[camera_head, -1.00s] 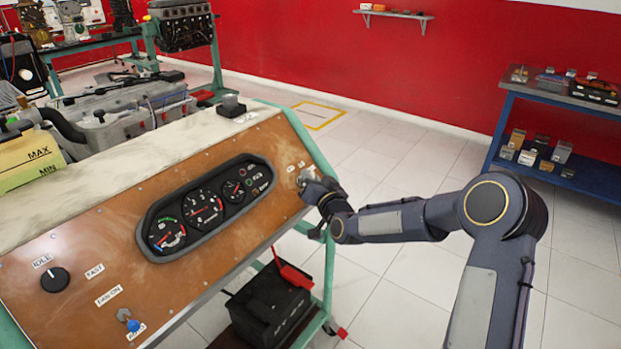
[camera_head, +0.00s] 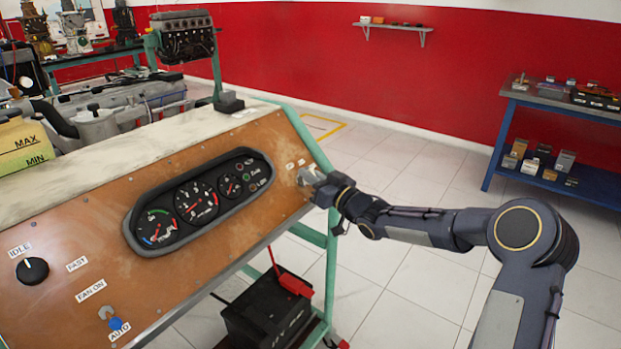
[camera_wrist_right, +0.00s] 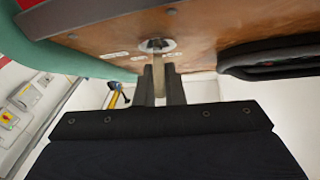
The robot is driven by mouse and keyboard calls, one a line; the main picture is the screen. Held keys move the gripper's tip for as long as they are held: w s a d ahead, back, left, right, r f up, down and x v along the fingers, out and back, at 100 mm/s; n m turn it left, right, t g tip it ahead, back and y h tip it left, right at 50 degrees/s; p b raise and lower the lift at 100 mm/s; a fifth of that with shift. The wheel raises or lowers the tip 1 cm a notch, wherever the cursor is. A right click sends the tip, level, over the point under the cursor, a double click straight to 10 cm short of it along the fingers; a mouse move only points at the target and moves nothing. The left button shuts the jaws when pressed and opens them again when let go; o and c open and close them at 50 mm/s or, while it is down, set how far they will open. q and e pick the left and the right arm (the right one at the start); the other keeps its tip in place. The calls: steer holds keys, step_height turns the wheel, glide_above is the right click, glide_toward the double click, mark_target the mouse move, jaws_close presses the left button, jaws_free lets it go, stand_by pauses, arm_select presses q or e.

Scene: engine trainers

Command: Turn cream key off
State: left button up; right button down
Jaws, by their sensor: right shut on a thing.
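The cream key (camera_wrist_right: 159,80) sits in a round ignition switch (camera_wrist_right: 156,45) on the brown dash panel (camera_head: 215,240) of the engine trainer. My right gripper (camera_wrist_right: 160,78) is shut on the key, one finger on each side of it. In the head view my right gripper (camera_head: 322,186) is at the panel's right end and covers most of the key and switch. Small labels sit around the switch, too small to read. My left gripper is in neither view.
A gauge cluster (camera_head: 198,203) is left of the switch. An idle knob (camera_head: 33,270) and a blue-tipped fan switch (camera_head: 116,324) are farther left. A green frame (camera_head: 308,150) edges the panel. A black battery (camera_head: 267,312) with a red clamp stands below. Open floor lies to the right.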

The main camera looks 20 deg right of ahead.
steer(key=shift+n+g+y+p, duration=0.8)
steer(key=shift+n+y+p, duration=0.4)
steer(key=shift+n, duration=0.6)
steer(key=shift+y, duration=0.3)
steer(key=c, duration=1.5)
jaws_free()
steer(key=v, duration=0.7)
steer(key=shift+s+d, duration=0.25)
steer(key=shift+s, duration=0.1)
steer(key=shift+r, duration=0.15)
